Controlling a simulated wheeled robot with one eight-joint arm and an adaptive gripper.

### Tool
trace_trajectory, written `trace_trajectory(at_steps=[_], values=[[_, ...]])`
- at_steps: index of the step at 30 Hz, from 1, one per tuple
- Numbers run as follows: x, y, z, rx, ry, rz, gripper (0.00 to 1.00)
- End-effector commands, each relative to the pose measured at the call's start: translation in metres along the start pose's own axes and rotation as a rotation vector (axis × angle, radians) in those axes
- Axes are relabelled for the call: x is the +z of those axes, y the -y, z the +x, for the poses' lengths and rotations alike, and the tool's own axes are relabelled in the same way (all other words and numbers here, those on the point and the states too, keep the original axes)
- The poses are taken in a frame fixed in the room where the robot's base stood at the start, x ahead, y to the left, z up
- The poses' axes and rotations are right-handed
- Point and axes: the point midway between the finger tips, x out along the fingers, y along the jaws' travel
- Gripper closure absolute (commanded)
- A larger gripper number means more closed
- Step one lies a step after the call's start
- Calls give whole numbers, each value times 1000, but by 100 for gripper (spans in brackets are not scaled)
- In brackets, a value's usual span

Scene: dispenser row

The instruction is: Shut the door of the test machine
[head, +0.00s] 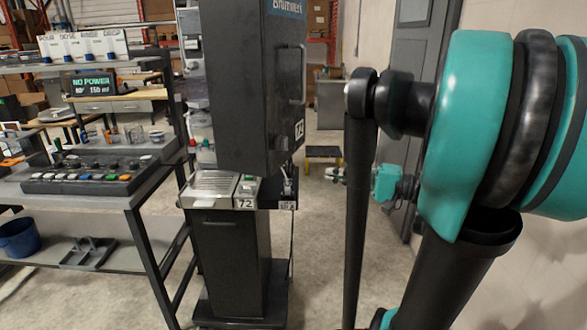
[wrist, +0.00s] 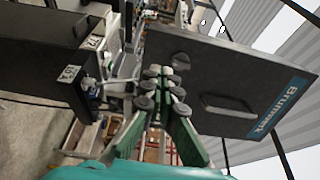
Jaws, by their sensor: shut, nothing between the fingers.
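The test machine (head: 232,255) stands left of centre in the head view, a dark pedestal with a tray and a 72 label. Above it hangs a tall black upper part. Its right-hand face, the door (head: 287,60), carries a Brumwerk label and a handle. The door (wrist: 235,72) is a dark panel in the wrist view, with a handle and a knob. I cannot tell its exact angle; its hinge is not clear. My gripper (head: 332,174) is right of the machine, apart from it in the head view. Its fingertips (wrist: 163,86) are together and empty, overlapping the panel's lower edge in the wrist view; contact is unclear.
A workbench (head: 95,200) with a control panel (head: 92,172) and a NO POWER display (head: 90,84) stands left of the machine. A yellow step stool (head: 324,153) is on the floor behind. A grey door or cabinet (head: 408,75) is behind my arm. Some floor is clear.

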Motion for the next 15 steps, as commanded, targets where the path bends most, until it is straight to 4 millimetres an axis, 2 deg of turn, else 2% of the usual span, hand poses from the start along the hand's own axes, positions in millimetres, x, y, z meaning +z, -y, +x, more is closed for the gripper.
trace_trajectory(at_steps=[5,15], values=[[1,1,12,-3,4,0,100],[1,0,55,-1,5,0,100]])
